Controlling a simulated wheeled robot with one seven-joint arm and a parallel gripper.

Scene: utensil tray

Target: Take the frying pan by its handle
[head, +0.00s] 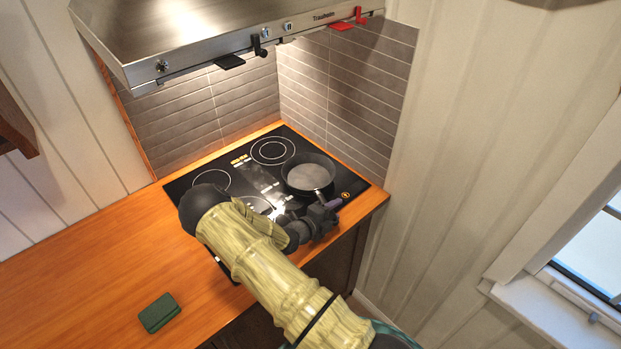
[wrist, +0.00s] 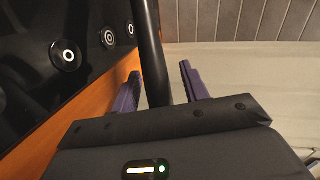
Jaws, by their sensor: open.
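The dark frying pan (head: 308,172) sits on the right part of the black cooktop in the head view. Its handle points toward the front edge, and its far end is hidden by my gripper. In the wrist view the black handle (wrist: 150,55) runs down between the two purple fingers. My gripper (head: 326,205) is at the handle, over the cooktop's front right. In the wrist view my gripper (wrist: 160,85) is open, with a finger on each side of the handle and visible gaps. I cannot tell whether the handle touches the palm.
The cooktop (head: 272,150) is set in an orange wooden counter (head: 90,255). A green sponge-like block (head: 159,313) lies on the counter at the front. A steel hood (head: 220,40) hangs above. A tiled wall (head: 345,90) stands behind and right. Round knobs (wrist: 68,56) lie left of the handle.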

